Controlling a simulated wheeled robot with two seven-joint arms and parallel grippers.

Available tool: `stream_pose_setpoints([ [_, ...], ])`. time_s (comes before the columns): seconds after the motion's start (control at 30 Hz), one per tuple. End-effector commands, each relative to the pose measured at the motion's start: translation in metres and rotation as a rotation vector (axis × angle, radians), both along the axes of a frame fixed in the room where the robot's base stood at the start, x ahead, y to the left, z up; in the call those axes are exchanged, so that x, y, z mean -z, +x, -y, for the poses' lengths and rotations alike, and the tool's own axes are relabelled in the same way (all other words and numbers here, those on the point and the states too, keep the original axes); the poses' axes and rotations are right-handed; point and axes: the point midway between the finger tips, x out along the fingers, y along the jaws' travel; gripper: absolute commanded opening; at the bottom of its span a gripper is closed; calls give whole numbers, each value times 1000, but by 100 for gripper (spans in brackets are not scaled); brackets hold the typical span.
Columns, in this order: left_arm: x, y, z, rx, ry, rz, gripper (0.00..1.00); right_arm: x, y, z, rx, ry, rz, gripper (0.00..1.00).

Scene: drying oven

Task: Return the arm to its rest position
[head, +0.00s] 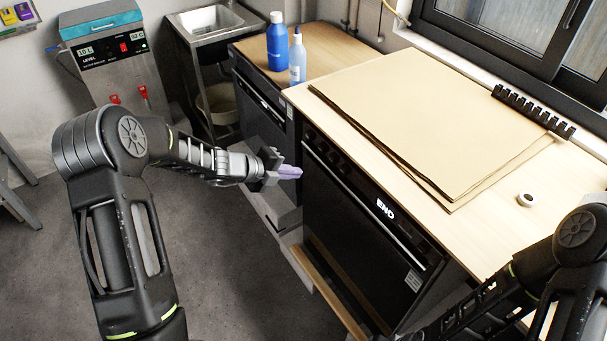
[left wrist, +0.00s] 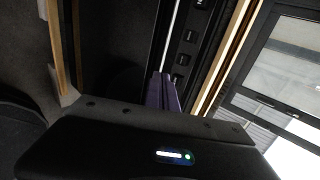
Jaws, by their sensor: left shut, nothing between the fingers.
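My left gripper (head: 290,172) is shut and empty, in front of the left part of the black drying oven (head: 355,215). Its purple fingers are pressed together and also show in the left wrist view (left wrist: 162,92), beside the oven's dark front with its row of buttons. The oven door looks closed, with a white END label on its front. My left arm reaches in from the left. My right arm shows at the lower right in the head view, but its gripper is out of view.
Brown sheets (head: 430,115) lie on the wooden counter (head: 490,240), near a small white roll (head: 525,199) and a black rack (head: 533,110). Two bottles (head: 277,42) stand at the back left. A sink (head: 210,22) and a grey machine (head: 118,65) are behind.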

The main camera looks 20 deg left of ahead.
Motion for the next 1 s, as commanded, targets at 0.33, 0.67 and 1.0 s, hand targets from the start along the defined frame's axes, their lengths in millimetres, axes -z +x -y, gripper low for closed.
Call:
stream_pose_setpoints([
  [0.33, -2, -3, -1, 1, 0, -1, 0, 0, 0, 0, 0, 0, 0, 0],
  [0.67, -2, -2, -2, 20, 22, 15, 0, 0, 0, 0, 0, 0, 0, 0],
  [1.0, 56, -42, -19, 546, 644, 230, 0, 0, 0, 0, 0, 0, 0, 0],
])
